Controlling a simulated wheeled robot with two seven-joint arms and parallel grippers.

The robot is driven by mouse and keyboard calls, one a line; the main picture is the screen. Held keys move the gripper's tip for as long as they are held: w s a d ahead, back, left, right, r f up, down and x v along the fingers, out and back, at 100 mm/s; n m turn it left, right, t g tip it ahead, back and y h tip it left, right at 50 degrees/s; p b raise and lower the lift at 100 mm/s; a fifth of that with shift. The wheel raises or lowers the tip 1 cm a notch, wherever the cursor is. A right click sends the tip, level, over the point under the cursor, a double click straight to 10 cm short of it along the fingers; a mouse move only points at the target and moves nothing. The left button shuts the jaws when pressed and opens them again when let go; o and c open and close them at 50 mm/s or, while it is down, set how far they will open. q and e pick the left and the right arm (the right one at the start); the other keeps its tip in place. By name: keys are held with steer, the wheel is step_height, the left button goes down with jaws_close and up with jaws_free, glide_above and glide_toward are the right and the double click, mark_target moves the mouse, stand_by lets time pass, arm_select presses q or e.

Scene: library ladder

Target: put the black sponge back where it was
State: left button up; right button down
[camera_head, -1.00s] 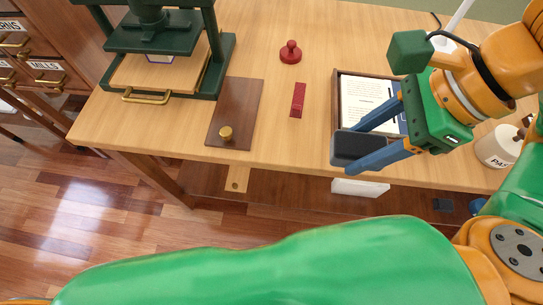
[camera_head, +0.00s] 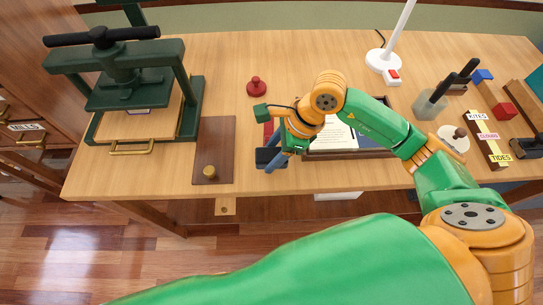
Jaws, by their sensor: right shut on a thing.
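The black sponge (camera_head: 266,156) is a dark block in the head view. My right gripper (camera_head: 272,160) is shut on it, with its blue fingers on either side. The gripper and sponge are left of the wooden tray (camera_head: 348,155), near the front of the table and just in front of the red strip (camera_head: 268,130). I cannot tell whether the sponge touches the table. My right wrist and forearm cover part of the tray and the papers (camera_head: 335,135) in it. My left gripper is not in view.
A brown board with a brass knob (camera_head: 214,150) lies left of the gripper. A green press (camera_head: 130,90) stands at the far left. A red knob-shaped object (camera_head: 256,86) is behind. A white lamp (camera_head: 385,60), a pen cup (camera_head: 430,104) and labelled blocks (camera_head: 485,135) are right.

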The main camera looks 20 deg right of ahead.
step_height(320, 180, down, 3)
steer(key=shift+a+r+p, duration=0.1)
steer(key=shift+p, duration=0.4)
steer(key=shift+f, duration=0.25)
steer(key=shift+f+b, duration=0.25)
steer(key=shift+b, duration=0.2)
steer(key=shift+c, duration=1.2)
jaws_free()
steer(key=shift+r, duration=0.1)
steer(key=shift+r+p, duration=0.2)
steer(key=shift+p, duration=0.1)
steer(key=shift+d+r, duration=0.2)
steer(key=shift+r, duration=0.15)
steer(key=b+v, duration=0.1)
steer(key=v, duration=1)
steer(key=shift+r, duration=0.1)
